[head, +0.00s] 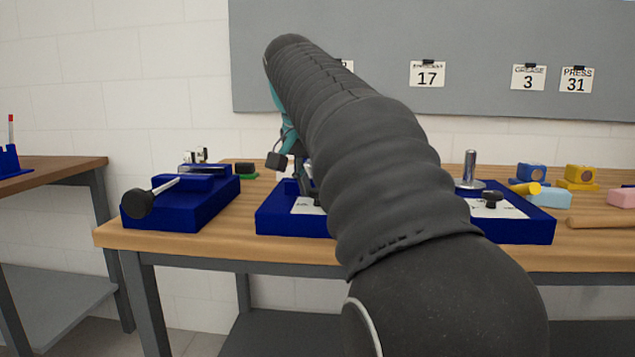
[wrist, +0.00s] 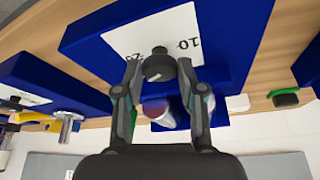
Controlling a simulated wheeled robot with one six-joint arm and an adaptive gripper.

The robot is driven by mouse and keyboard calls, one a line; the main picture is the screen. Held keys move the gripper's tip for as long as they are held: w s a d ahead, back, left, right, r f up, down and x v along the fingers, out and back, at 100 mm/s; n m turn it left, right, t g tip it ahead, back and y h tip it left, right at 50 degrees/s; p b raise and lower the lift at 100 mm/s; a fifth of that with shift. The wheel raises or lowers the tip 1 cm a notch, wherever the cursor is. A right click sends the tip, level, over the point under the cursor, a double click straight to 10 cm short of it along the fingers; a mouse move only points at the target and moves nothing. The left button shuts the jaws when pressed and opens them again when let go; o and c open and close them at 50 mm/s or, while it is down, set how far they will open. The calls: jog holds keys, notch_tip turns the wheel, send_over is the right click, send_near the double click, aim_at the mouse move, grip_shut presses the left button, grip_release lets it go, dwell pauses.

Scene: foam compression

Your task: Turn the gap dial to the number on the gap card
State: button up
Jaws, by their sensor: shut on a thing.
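The dial, a dark knob (wrist: 158,66) on a white scale plate (wrist: 170,30), is in the middle of the wrist view. The numbers 10 and 20 show on the plate. My gripper (wrist: 160,72) is shut on the knob, one finger on each side. In the head view the plate (head: 307,206) on its blue base (head: 285,221) is partly hidden behind my arm. The wall board holds number cards: one reads 17 (head: 427,77) under a blurred title. Another card (head: 347,65) is mostly hidden by my arm. I cannot tell which is the gap card.
Cards for grease (head: 528,80) and press (head: 576,82) read 3 and 31. At right are a metal post (head: 470,168), a second black knob (head: 492,198) and several coloured blocks. A blue fixture with a black-knobbed lever (head: 138,204) stands at left on the wooden table (head: 200,243).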

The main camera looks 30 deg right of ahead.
jog(key=m+g, duration=0.1)
jog(key=m, duration=0.4)
jog(key=shift+w+f+g+h, duration=0.1)
jog(key=shift+w+g+h, duration=0.05)
jog(key=shift+g+h, duration=0.25)
dwell(0.3)
jog(key=o, duration=1.1)
jog(key=shift+v, duration=0.8)
jog(key=shift+a+r, duration=0.55)
jog(key=shift+r, duration=0.15)
jog(key=a, duration=0.3)
jog(key=s+a, duration=0.1)
jog(key=a, duration=0.3)
jog(key=s+a, duration=0.1)
jog(key=a, duration=0.3)
jog(key=shift+s+a, duration=0.1)
jog(key=shift+a, duration=0.05)
